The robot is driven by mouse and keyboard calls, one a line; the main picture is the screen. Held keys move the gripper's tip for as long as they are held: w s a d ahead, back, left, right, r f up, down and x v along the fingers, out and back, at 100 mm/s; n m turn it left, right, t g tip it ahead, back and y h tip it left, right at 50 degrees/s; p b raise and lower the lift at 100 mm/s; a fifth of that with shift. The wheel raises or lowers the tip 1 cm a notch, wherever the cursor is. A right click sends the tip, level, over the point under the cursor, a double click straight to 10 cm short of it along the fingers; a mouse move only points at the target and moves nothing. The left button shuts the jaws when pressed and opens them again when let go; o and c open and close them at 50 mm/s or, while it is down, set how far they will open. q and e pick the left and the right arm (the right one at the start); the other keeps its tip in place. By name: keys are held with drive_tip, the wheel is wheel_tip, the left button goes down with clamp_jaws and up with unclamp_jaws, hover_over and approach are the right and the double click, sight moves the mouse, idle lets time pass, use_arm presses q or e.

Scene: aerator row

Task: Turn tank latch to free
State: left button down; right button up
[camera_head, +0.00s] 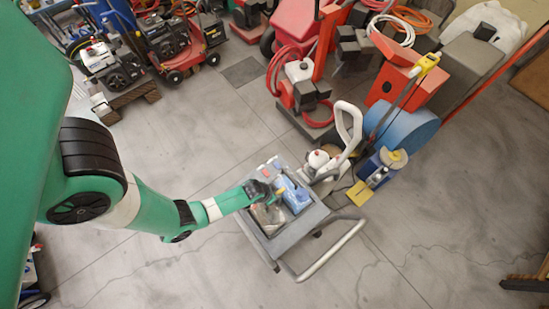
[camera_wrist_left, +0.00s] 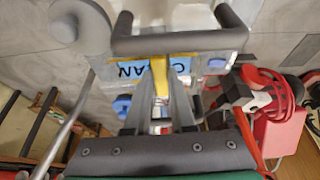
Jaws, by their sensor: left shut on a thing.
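My left gripper (camera_head: 268,196) reaches in from the left over a grey cart-like machine (camera_head: 270,245) with a blue tank (camera_head: 291,194) on its top. In the left wrist view the fingers (camera_wrist_left: 161,90) are close together on a narrow yellow piece (camera_wrist_left: 160,68), which looks like the tank latch. It lies across a blue label (camera_wrist_left: 132,70) with dark lettering, partly covering it. The fingers hide part of the yellow piece, and I cannot tell its exact turn. My right gripper is not in view.
A dark bar handle (camera_wrist_left: 180,43) runs just beyond the fingertips. A grey tubular handle (camera_head: 325,255) sticks out from the machine's lower right. A blue drum (camera_head: 402,130) and red machines (camera_head: 300,85) stand behind. The floor in front is clear.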

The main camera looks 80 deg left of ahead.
use_arm(q)
drive_tip(key=shift+d+n, duration=0.1)
drive_tip(key=shift+n, duration=0.2)
drive_tip(key=n, duration=0.1)
drive_tip(key=n+y, duration=0.1)
drive_tip(key=n+g, duration=0.1)
drive_tip(key=shift+w+d+n, duration=0.25)
drive_tip(key=shift+n, duration=0.15)
drive_tip(key=shift+w+d+f+n+g+y+p, duration=0.2)
drive_tip(key=shift+n+g, duration=0.55)
drive_tip(key=shift+n, duration=1.3)
drive_tip(key=shift+w+a+r+n+g+y+p, duration=0.2)
drive_tip(key=shift+w+n+g, duration=0.45)
drive_tip(key=shift+n, duration=1.45)
drive_tip(key=shift+w+d+f+n+g+y+p, duration=0.15)
drive_tip(key=shift+n+g, duration=0.75)
drive_tip(key=shift+n, duration=1.15)
drive_tip(key=shift+n+b, duration=0.3)
drive_tip(key=shift+n, duration=0.3)
drive_tip(key=shift+r, duration=0.2)
drive_tip(key=c, duration=0.8)
unclamp_jaws()
drive_tip(key=shift+o, duration=0.2)
